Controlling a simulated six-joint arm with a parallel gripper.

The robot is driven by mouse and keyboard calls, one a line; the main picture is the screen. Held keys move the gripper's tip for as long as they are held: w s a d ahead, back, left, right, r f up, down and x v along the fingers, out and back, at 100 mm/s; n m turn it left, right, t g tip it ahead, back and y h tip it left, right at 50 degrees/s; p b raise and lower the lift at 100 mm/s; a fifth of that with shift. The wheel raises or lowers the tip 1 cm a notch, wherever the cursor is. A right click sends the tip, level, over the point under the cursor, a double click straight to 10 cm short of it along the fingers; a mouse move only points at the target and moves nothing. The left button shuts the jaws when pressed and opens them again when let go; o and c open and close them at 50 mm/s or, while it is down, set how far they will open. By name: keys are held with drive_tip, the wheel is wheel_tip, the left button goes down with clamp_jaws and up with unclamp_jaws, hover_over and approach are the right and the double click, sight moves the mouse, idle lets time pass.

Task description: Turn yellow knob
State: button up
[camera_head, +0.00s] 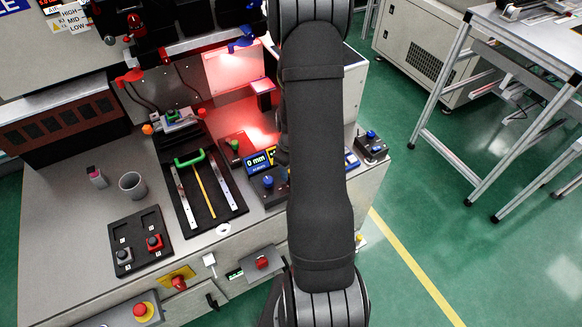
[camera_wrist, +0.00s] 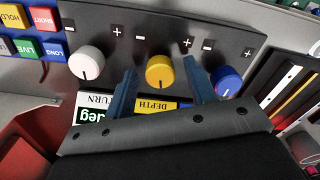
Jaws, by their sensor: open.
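The yellow knob (camera_wrist: 159,72) shows in the wrist view, round with a dark pointer line at its lower edge, on a dark grey panel with plus and minus marks. My gripper (camera_wrist: 161,80) is open, with one blue finger on the left of the yellow knob and one on the right. A gap shows between the knob and each finger; I cannot tell their depth exactly.
A white knob (camera_wrist: 86,62) lies left of the fingers and a blue knob (camera_wrist: 226,82) close to the right finger. A DEPTH label (camera_wrist: 155,107) and coloured buttons (camera_wrist: 50,48) are nearby. In the head view a 0 mm display (camera_head: 258,162) stands beside my arm.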

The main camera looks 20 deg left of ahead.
drive_tip(key=shift+c, duration=0.4)
drive_tip(key=c, duration=0.9)
drive_tip(key=shift+m, duration=0.4)
drive_tip(key=m, duration=0.4)
drive_tip(key=shift+m, duration=2.5)
drive_tip(key=o, duration=1)
